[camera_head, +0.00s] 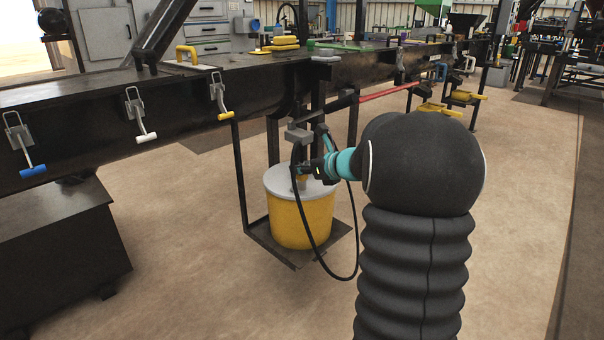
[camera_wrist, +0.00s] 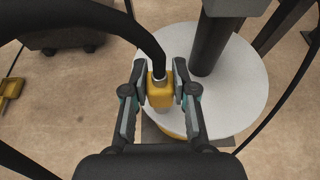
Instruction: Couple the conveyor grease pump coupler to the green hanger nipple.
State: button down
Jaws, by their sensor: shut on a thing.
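The grease pump coupler (camera_wrist: 160,95) is a yellow block with a silver collar and a black hose at its top in the wrist view. My gripper (camera_wrist: 161,84) is shut on it, one finger pad on each side. In the head view my gripper (camera_head: 306,171) is at the pump, just above the drum lid, and the coupler is small and partly hidden there. The grease pump drum (camera_head: 291,220) is yellow with a grey lid (camera_wrist: 245,82) and stands on a hanging black tray. I cannot make out the green hanger nipple in either view.
A black conveyor beam (camera_head: 90,115) runs along the back, with blue, white and yellow latch handles on its side. A red bar (camera_head: 388,92) sticks out from the pump. The black hose (camera_head: 325,267) loops below my gripper.

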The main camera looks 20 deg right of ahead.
notch_tip(320, 180, up, 8)
jog(key=shift+r+p, duration=0.25)
jog(key=shift+p, duration=0.7)
